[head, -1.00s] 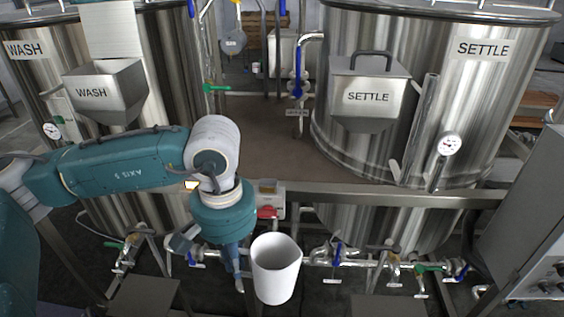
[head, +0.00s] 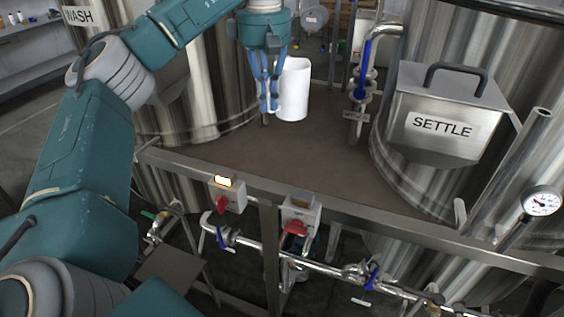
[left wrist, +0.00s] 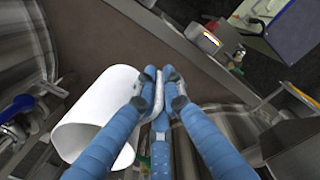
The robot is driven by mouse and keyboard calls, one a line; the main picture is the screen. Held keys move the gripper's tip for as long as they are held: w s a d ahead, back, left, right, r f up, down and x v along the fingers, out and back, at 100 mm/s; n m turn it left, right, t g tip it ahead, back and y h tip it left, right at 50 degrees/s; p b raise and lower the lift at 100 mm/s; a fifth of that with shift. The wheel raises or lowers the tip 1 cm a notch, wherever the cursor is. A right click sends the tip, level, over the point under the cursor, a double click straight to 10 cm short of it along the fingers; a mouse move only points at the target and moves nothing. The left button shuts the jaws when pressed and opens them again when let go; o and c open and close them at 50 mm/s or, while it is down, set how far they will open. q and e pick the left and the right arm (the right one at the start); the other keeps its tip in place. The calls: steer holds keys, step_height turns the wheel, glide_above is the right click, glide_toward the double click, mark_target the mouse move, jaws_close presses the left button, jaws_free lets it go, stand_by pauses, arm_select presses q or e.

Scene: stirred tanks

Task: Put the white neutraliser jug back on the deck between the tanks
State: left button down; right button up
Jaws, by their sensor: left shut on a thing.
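The white neutraliser jug (head: 294,90) is upright over the brown deck (head: 290,165), between the WASH tank (head: 205,95) and the SETTLE tank (head: 480,30). I cannot tell whether its base touches the deck. My left gripper (head: 267,110) is at the jug's left side with its blue fingers pointing down. In the left wrist view the fingers (left wrist: 160,88) close on the handle, beside the jug's white body (left wrist: 95,115). The fingers hide part of the handle. My right gripper is not in view.
A steel rail (head: 360,212) runs along the deck's front edge, with switch boxes (head: 300,212) on it. A pipe with a blue valve handle (head: 366,62) stands right of the jug. The SETTLE hopper (head: 445,115) juts out further right. The front deck is bare.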

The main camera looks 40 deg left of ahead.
arm_select(q)
step_height(320, 180, down, 17)
steer(key=shift+s+f+p, duration=0.1)
steer(key=shift+s+p, duration=0.05)
steer(key=shift+p, duration=0.75)
steer(key=shift+f, duration=0.2)
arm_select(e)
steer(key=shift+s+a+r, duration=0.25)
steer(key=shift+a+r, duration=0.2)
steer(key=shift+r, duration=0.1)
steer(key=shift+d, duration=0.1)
arm_select(q)
steer(key=shift+f, duration=0.2)
steer(key=c, duration=1.9)
jaws_free()
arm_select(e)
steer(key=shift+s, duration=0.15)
arm_select(q)
steer(key=shift+o, duration=0.2)
